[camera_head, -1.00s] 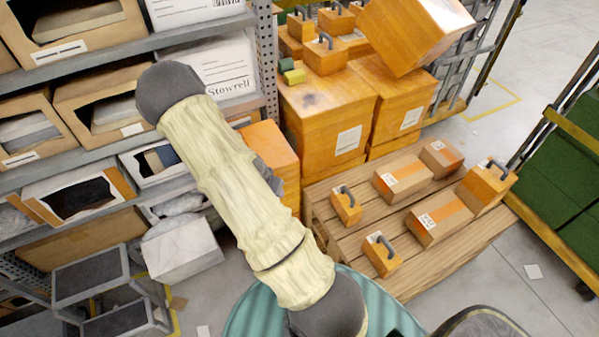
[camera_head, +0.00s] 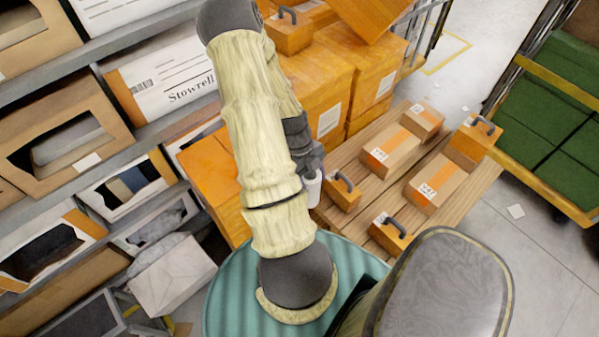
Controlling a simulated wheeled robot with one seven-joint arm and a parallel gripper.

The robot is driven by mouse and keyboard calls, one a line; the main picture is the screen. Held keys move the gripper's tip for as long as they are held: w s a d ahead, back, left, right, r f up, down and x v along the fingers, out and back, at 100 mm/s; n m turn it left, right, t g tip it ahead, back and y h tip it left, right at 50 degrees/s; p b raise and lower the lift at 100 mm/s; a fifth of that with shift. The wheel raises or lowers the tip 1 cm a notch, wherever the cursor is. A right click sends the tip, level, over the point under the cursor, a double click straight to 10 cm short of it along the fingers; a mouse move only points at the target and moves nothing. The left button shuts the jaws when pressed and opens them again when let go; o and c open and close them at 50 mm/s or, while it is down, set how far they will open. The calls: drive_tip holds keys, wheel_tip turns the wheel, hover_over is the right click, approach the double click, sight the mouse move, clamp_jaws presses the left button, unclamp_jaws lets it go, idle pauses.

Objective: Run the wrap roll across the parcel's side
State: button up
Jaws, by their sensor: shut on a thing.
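My gripper (camera_head: 309,170) shows beside my arm's forearm, at the left edge of the wooden pallet (camera_head: 339,217). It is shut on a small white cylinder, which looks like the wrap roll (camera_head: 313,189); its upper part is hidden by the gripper. The roll is just left of an orange box with a grey handle (camera_head: 342,194); I cannot tell whether they touch. Taped cardboard parcels lie on the pallet: one near the middle (camera_head: 390,150), one to the right (camera_head: 436,184) and a smaller one behind (camera_head: 422,120). Which parcel the task means is not clear.
More orange handled boxes stand on the pallet, one at the front (camera_head: 390,236) and one at the right (camera_head: 474,140). Large orange cartons (camera_head: 318,85) are stacked behind. Shelving with bins (camera_head: 60,140) fills the left. A green-loaded cart (camera_head: 565,130) stands at right.

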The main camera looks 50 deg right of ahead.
drive_tip(key=shift+s+m, duration=0.1)
drive_tip(key=shift+m, duration=0.3)
drive_tip(key=w+d, duration=0.1)
drive_tip(key=w, duration=0.5)
drive_tip(key=shift+d, duration=0.15)
drive_tip(key=shift+w+d+p, duration=0.15)
drive_tip(key=shift+w+p, duration=0.05)
drive_tip(key=shift+w, duration=0.4)
drive_tip(key=shift+w+d+p, duration=0.15)
drive_tip(key=shift+w, duration=0.4)
idle(1.8)
drive_tip(key=shift+w+a+p, duration=0.2)
drive_tip(key=shift+a, duration=0.55)
drive_tip(key=shift+w+a+p, duration=0.15)
drive_tip(key=shift+a+p, duration=0.05)
drive_tip(key=shift+a, duration=0.55)
